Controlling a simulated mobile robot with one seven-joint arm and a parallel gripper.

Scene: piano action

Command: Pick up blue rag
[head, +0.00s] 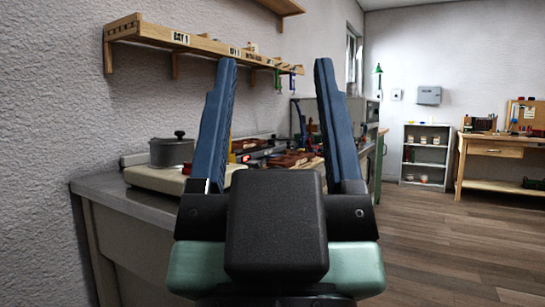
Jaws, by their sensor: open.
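My gripper (275,68) fills the middle of the head view. Its two dark blue fingers stand apart with nothing visible between them. I cannot make out a blue rag anywhere in this view. The cluttered part of the workbench (105,186) lies partly behind my gripper, so some things there are hidden.
A grey lidded pot (171,150) stands on a cream slab (150,178) at the left of the bench. A wooden wall shelf (200,45) hangs above. A small grey shelf unit (425,150) and a wooden table (500,150) stand far right. The wooden floor (450,240) at right is clear.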

